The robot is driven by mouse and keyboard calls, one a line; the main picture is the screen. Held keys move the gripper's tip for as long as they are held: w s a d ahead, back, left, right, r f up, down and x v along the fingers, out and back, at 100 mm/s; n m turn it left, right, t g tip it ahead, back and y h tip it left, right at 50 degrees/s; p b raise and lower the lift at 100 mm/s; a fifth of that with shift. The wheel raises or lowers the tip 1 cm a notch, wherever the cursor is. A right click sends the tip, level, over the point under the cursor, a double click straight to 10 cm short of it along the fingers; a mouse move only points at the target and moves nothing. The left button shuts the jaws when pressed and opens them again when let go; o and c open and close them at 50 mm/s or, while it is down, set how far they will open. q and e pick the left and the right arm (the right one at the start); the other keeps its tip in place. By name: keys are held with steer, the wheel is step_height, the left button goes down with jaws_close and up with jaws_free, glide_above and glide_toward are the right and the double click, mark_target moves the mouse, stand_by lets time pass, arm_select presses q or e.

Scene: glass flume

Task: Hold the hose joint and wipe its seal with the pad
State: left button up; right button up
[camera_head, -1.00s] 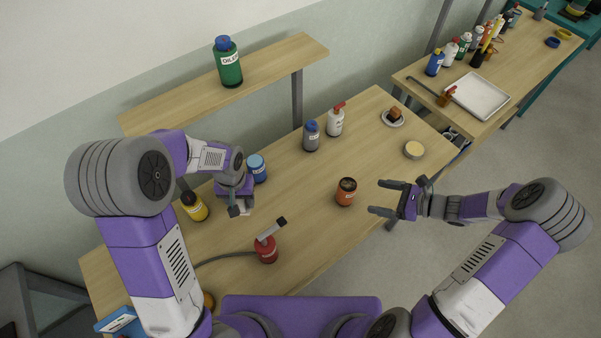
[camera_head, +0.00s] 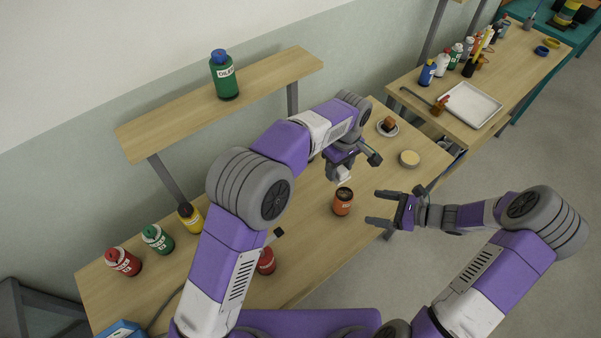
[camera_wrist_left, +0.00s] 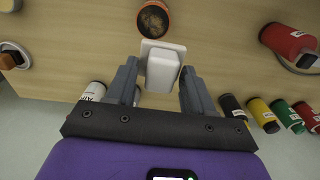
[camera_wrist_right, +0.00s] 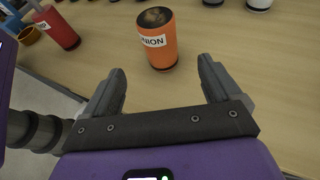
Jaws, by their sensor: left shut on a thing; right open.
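The hose joint is an orange cylinder (camera_head: 343,204) standing upright on the wooden table, with a white label reading UNION in the right wrist view (camera_wrist_right: 157,42). Its round top is brown and dark. My left gripper (camera_head: 343,170) is shut on a white pad (camera_wrist_left: 163,68). It holds the pad just behind the joint in the head view, close to its top; I cannot tell whether they touch. The joint also shows beyond the pad in the left wrist view (camera_wrist_left: 153,20). My right gripper (camera_head: 380,207) is open and empty, its fingers pointing at the joint from the right, apart from it.
A red can (camera_head: 266,262) stands nearer my body, partly behind my left arm. Yellow (camera_head: 190,216), green (camera_head: 157,239) and red (camera_head: 122,262) bottles line the left.

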mark_target(342, 201)
arm_select(q)
steer(key=shift+s+d+r+n, duration=0.15)
steer(key=shift+d+r, duration=0.05)
steer(key=shift+d, duration=0.35)
steer(key=shift+s+d+r+n, duration=0.15)
steer(key=shift+d+r, duration=0.05)
steer(key=shift+d, duration=0.45)
arm_select(e)
steer(key=x, duration=1.2)
steer(key=shift+f, duration=0.1)
steer(key=c, duration=1.1)
steer(key=shift+c, duration=0.2)
